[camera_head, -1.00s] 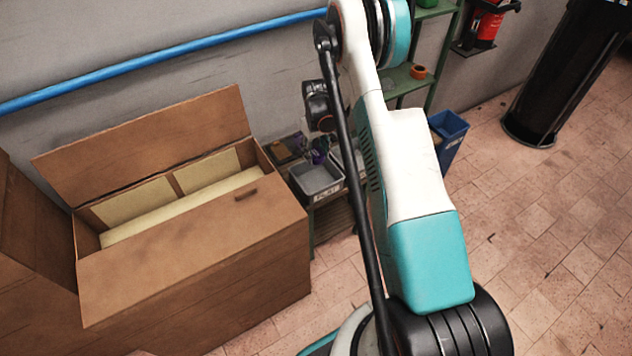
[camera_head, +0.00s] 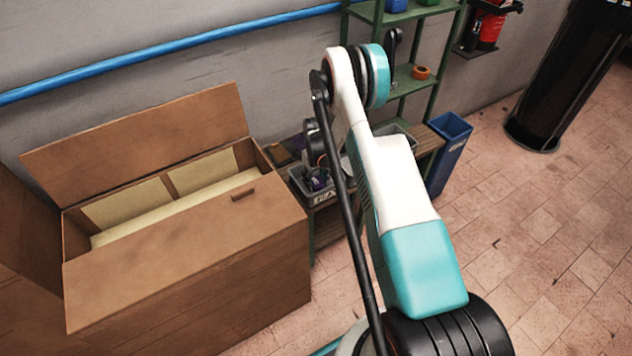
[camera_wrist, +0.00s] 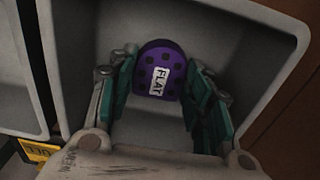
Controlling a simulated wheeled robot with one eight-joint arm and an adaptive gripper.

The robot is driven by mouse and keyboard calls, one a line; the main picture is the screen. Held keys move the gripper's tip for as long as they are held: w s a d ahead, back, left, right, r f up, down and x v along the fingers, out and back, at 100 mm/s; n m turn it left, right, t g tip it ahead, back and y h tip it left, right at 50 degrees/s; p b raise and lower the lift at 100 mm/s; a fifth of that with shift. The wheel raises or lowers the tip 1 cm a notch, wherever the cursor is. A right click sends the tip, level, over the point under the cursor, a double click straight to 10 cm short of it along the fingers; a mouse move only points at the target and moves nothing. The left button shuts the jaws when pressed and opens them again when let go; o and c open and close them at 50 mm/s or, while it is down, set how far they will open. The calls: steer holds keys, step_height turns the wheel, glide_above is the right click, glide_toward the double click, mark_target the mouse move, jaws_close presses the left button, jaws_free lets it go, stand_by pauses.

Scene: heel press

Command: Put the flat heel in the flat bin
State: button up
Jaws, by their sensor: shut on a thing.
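The flat heel (camera_wrist: 160,58) is a purple piece with dark dots and a white label reading FLAT. My gripper (camera_wrist: 158,80) has its green-padded fingers on either side of it and is shut on it. In the wrist view they are over or inside a grey bin (camera_wrist: 262,45); whether the heel touches its floor I cannot tell. That bin's front label is too small to read surely.
A second grey bin (camera_wrist: 18,80) lies left in the wrist view, with a yellow label (camera_wrist: 40,150) near it. The open wooden chest (camera_head: 190,255) stands close on the left in the head view. Green shelving (camera_head: 408,100) and a blue bin (camera_head: 450,145) are behind my arm.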

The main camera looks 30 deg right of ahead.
steer(key=shift+r, duration=0.1)
steer(key=o, duration=1.1)
steer(key=shift+c, duration=0.2)
